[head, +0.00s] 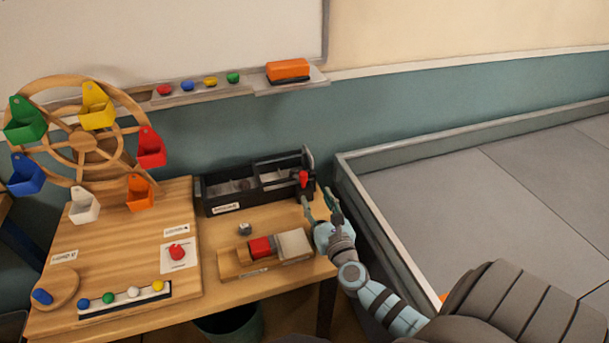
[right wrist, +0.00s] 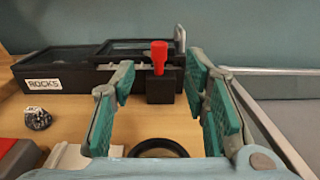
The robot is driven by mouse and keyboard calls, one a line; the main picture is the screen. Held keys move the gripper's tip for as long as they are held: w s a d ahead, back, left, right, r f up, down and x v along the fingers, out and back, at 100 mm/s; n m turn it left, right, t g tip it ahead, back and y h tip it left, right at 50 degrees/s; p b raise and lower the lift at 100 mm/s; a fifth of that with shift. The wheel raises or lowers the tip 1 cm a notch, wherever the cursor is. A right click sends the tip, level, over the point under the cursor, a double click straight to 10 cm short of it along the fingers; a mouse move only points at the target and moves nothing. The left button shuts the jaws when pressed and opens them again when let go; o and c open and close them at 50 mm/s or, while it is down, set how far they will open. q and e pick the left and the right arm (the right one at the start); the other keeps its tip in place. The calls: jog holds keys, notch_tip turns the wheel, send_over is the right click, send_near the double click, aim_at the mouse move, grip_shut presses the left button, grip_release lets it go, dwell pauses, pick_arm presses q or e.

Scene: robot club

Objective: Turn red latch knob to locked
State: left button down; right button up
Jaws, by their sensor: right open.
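A red knob (head: 177,252) sits on a white plate (head: 179,265) on the wooden board of the wheel stand, in the head view. A second red piece (head: 304,179) stands upright at the right end of a black box; in the right wrist view it is a red handle (right wrist: 159,57) in a black block (right wrist: 161,86). I cannot read any lock marks. My right gripper (head: 321,203) is open and empty, in front of this red handle, which shows between its fingers in the right wrist view (right wrist: 162,88). My left gripper is not in view.
The wooden wheel (head: 83,142) with coloured bins stands at the back left. The black box (head: 239,192) has a label reading ROCKS in the wrist view. A small rock (head: 244,229) and a wooden tray (head: 232,265) lie in front. A grey-walled floor area (head: 480,190) is at right.

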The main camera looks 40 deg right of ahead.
aim_at(305, 177)
jog(key=x, duration=0.3)
jog(key=b+x, duration=0.1)
jog(key=x, duration=0.5)
jog(key=shift+w+f, duration=0.25)
jog(key=shift+f, duration=0.1)
jog(key=shift+w+d+r+b, duration=0.15)
jog(key=shift+w+r+b, duration=0.05)
jog(key=shift+w+b, duration=0.2)
jog(key=shift+c, duration=0.3)
grip_shut()
